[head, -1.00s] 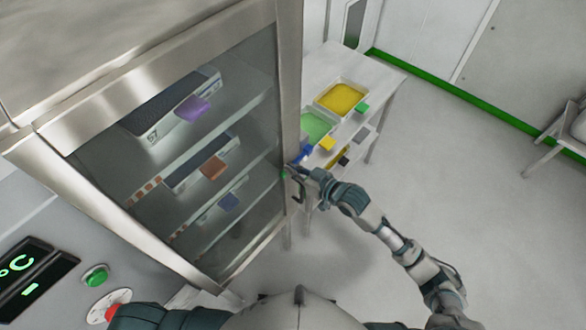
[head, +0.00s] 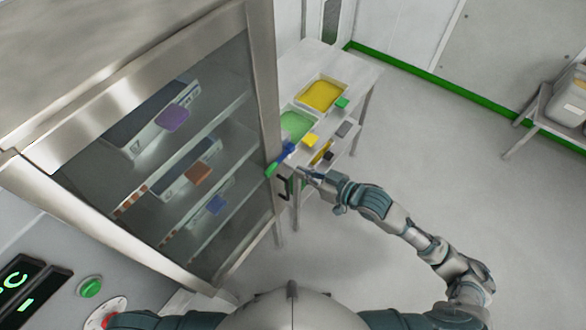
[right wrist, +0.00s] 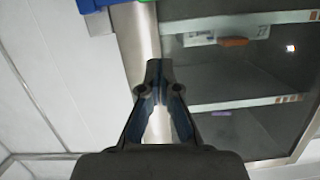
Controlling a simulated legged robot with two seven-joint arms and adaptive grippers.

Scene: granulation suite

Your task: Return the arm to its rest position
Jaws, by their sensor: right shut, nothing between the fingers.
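My right arm reaches out from the lower right, bent at the elbow. In the right wrist view the closed fingers (right wrist: 159,72) meet at their tips with nothing between them, in front of the steel door frame (right wrist: 138,35). The glass door (head: 165,160) looks closed. My left gripper is not in view.
Behind the cabinet edge, a white table (head: 355,68) holds a yellow tray (head: 321,95), a green tray (head: 297,125) and small coloured items. Trays with coloured tags sit on shelves behind the glass. A bench (head: 541,122) stands far right. Open floor (head: 430,160) lies between.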

